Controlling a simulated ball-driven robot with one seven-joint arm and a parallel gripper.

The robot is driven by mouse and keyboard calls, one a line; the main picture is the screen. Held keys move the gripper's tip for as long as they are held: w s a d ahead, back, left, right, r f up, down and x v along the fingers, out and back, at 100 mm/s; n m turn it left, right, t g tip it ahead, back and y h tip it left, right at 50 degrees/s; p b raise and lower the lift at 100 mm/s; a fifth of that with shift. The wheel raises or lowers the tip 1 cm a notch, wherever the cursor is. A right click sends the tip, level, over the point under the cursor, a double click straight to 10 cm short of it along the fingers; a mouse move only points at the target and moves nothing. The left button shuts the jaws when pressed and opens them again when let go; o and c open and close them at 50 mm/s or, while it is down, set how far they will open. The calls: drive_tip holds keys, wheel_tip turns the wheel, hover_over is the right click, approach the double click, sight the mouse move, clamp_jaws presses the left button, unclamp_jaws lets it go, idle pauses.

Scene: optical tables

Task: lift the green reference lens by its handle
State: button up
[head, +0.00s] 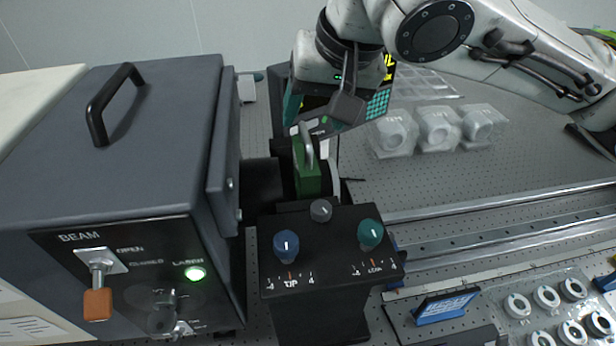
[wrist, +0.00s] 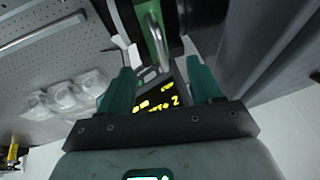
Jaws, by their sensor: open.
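The green reference lens (head: 306,180) stands upright in the dark fixture behind the knob box, with a pale metal handle (head: 307,143) on its top. In the wrist view the handle (wrist: 157,42) shows just beyond the fingertips, roughly between them. My gripper (head: 335,108) is open, with teal fingers apart, just above and behind the handle in the head view. The wrist view shows the open fingers of my gripper (wrist: 160,66) with nothing held between them. The lower part of the lens is hidden by the knob box.
A dark beam box (head: 150,180) with a top handle stands close on the left. The knob box (head: 330,250) stands in front, with blue and green knobs. A screen with yellow text (wrist: 155,103) lies behind. Bagged parts (head: 438,130) sit at the right on the perforated table.

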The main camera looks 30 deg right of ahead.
sight(316, 173)
drive_tip(key=shift+x, duration=3.7)
drive_tip(key=shift+s+d, duration=0.1)
drive_tip(key=shift+d, duration=0.1)
drive_tip(key=shift+c, duration=0.4)
clamp_jaws()
